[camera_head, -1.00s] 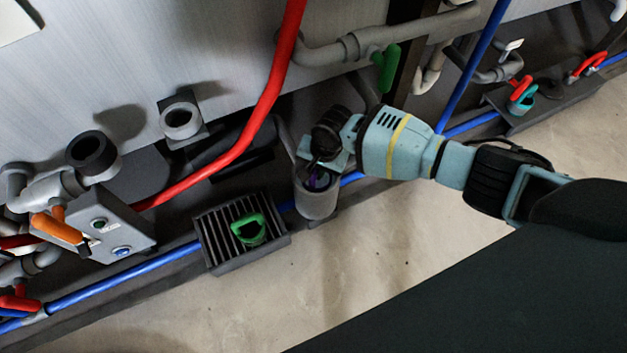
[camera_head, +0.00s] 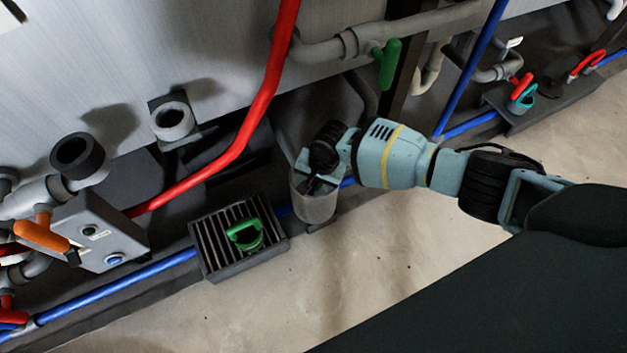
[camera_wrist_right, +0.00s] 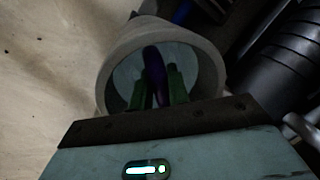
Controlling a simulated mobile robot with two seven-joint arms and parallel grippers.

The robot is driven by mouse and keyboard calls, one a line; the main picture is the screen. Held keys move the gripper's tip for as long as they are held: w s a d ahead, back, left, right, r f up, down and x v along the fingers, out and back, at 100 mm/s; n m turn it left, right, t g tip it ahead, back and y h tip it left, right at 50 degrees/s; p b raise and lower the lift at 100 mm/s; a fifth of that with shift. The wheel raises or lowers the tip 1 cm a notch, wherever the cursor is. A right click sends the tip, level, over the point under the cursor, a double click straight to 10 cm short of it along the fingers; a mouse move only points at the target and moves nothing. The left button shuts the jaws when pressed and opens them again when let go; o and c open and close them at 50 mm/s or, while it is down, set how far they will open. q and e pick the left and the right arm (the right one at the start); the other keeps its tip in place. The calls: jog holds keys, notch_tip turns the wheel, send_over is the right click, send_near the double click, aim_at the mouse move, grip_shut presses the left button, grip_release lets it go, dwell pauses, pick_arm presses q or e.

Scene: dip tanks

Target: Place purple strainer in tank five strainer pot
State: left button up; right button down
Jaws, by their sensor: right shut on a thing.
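The strainer pot (camera_head: 315,207) is a grey open cylinder at the middle of the head view; its rim also shows in the right wrist view (camera_wrist_right: 112,70). My right gripper (camera_head: 318,186) reaches down into the pot's mouth. In the right wrist view its green-lit fingers (camera_wrist_right: 160,84) are shut on the purple strainer (camera_wrist_right: 155,72), whose purple handle shows between them inside the pot. The strainer's lower part is hidden, so I cannot tell whether it touches the pot's bottom. My left gripper is not in view.
A slatted black tray (camera_head: 232,268) with a green strainer (camera_head: 246,235) stands left of the pot. A red pipe (camera_head: 262,95) and a blue pipe (camera_head: 120,286) run nearby. A control box (camera_head: 100,232) stands further left. Bare floor (camera_head: 400,240) lies in front.

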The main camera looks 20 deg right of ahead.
jog(key=c, duration=1.3)
grip_release()
jog(key=shift+c, duration=0.2)
notch_tip(320, 180, up, 12)
jog(key=s+d+p, duration=0.1)
jog(key=p, duration=0.7)
jog(key=shift+s+d, duration=0.3)
jog(key=shift+d, duration=0.05)
